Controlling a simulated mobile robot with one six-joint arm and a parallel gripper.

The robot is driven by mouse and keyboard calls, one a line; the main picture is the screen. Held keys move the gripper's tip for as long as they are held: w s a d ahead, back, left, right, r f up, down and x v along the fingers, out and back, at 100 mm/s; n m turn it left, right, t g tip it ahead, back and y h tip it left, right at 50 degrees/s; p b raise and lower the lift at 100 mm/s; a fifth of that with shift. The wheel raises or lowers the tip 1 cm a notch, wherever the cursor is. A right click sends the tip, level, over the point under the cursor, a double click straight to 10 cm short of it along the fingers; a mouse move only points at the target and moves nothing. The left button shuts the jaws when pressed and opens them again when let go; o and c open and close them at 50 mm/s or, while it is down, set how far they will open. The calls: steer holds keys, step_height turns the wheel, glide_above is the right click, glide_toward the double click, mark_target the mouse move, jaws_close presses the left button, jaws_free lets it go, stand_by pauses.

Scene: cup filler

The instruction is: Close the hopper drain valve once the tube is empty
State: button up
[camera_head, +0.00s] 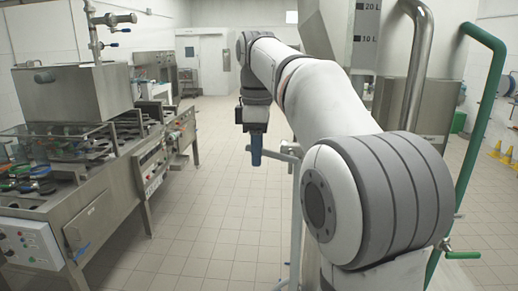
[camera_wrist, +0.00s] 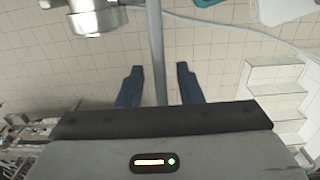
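My gripper (camera_head: 256,150) hangs pointing down over the floor, in front of the hopper side. In the wrist view its two blue fingers (camera_wrist: 160,84) are apart with nothing held between them. A grey pole passes behind the gap, and I cannot tell its distance. The hopper (camera_head: 328,28) is a pale vessel at the top right, partly hidden by my arm. Its dark level strip (camera_head: 366,32) is marked 20 L and 10 L; I cannot read a liquid level in it. I cannot identify the drain valve with certainty. A metal fitting (camera_wrist: 95,18) shows at the top left of the wrist view.
A steel filling machine (camera_head: 75,95) with a control box (camera_head: 30,243) stands at left. A green rail (camera_head: 483,110) and a green-handled fitting (camera_head: 462,254) are at right. White steps (camera_wrist: 275,90) show in the wrist view. The tiled floor in the middle is clear.

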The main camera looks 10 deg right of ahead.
jaws_close()
